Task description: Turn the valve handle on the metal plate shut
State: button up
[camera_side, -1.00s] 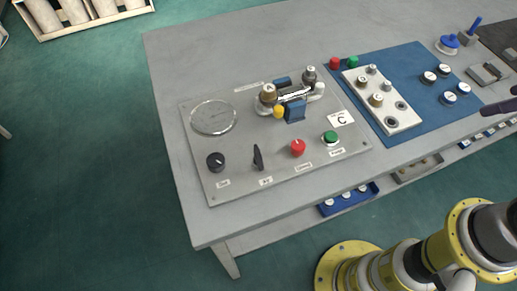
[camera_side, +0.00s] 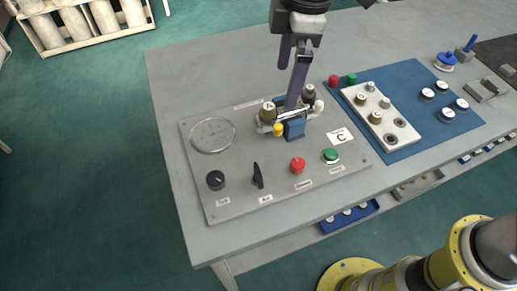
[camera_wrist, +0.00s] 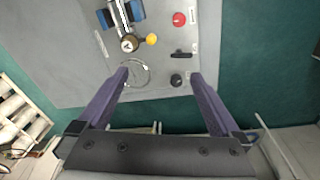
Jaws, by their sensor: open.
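The metal plate (camera_side: 230,205) lies on the grey table. A black lever-shaped valve handle (camera_side: 258,175) sits on its front part, between a black round knob (camera_side: 215,180) and a red knob (camera_side: 297,166). In the wrist view the handle (camera_wrist: 183,54) lies crosswise, beyond the fingertips and toward the right one. My gripper (camera_side: 287,86) is open and empty, pointing down above the plate's back part. In the side view its fingers overlap the pipe fitting; contact cannot be told. In the wrist view the gripper (camera_wrist: 160,75) has its fingers wide apart.
The pipe fitting has a brass knob (camera_side: 267,112), a yellow knob (camera_side: 278,130) and a blue clamp (camera_side: 294,130). A blue mat (camera_side: 440,130) with parts lies further right.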

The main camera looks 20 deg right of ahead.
jog(key=n+g, duration=0.1)
jog(key=n, duration=0.1)
send_over(258, 174)
notch_tip(258, 174, down, 6)
jog(key=shift+h, duration=0.4)
notch_tip(258, 174, down, 14)
jog(key=shift+c, duration=0.2)
jog(key=c, duration=1.2)
